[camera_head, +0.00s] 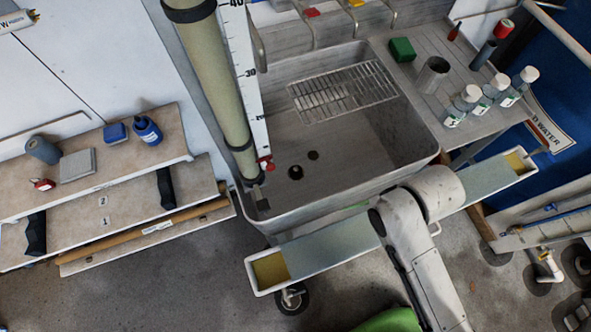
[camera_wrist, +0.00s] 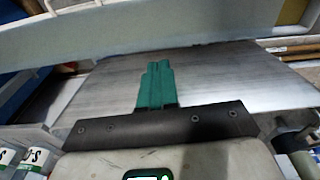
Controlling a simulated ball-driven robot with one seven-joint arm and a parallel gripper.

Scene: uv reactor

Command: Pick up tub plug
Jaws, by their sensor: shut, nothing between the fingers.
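The grey metal tub (camera_head: 395,135) fills the middle of the head view. I cannot tell whether either is the plug or an open drain. My gripper (camera_wrist: 157,68) has green fingers, shut together and empty, in the wrist view. Beyond them is a plain grey metal surface (camera_wrist: 220,75). No plug shows clearly in the wrist view. In the head view my gripper is hidden, and my arm crosses in front of the tub's lower right.
A wire rack (camera_head: 340,92) lies across the tub's back. A tall tube (camera_head: 215,80) and a ruler (camera_head: 245,75) stand at its left. White-capped bottles (camera_head: 463,105) stand on the right counter. A long pale trough (camera_head: 325,247) runs before the tub.

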